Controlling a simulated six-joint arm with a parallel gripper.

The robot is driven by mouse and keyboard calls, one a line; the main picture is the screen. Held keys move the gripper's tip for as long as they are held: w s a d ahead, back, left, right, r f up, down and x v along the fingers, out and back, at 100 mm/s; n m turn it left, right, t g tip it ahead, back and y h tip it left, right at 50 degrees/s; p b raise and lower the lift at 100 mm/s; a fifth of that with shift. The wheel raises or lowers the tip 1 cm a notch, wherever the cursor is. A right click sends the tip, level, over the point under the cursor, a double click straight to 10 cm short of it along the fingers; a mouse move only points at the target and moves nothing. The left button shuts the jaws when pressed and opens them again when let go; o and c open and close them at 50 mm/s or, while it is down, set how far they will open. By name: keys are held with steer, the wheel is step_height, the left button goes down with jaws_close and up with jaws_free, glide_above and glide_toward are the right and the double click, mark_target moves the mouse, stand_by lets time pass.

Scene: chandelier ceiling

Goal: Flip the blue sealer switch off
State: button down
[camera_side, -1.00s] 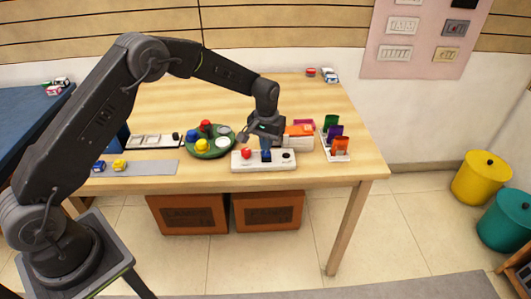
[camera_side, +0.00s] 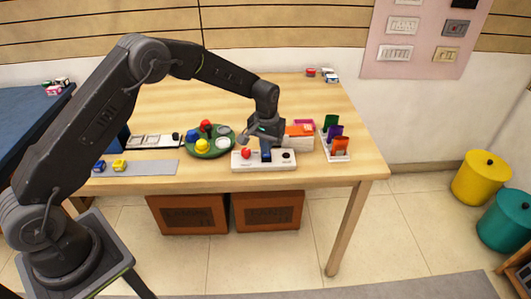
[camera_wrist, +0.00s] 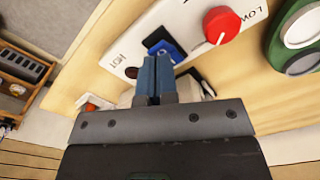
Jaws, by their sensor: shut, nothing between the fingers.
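The blue sealer switch (camera_wrist: 172,50) sits on a white panel (camera_side: 237,162), between a red knob (camera_side: 246,154) and a dark round spot. The red knob also shows in the wrist view (camera_wrist: 222,25). My gripper (camera_wrist: 154,62) is shut and empty, its blue fingertips right at the switch. The fingertips cover part of the switch in the wrist view, so I cannot tell whether they touch it. In the side view my gripper (camera_side: 266,156) hangs over the middle of the panel and hides most of the switch.
A green round tray (camera_side: 213,152) with colored pieces stands left of the panel. An orange and white box (camera_side: 299,143) is behind it, and a holder with colored cards (camera_side: 340,146) is at the right.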

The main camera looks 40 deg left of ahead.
steer(key=shift+f, duration=1.15)
stand_by(0.4)
steer(key=shift+r, duration=3.55)
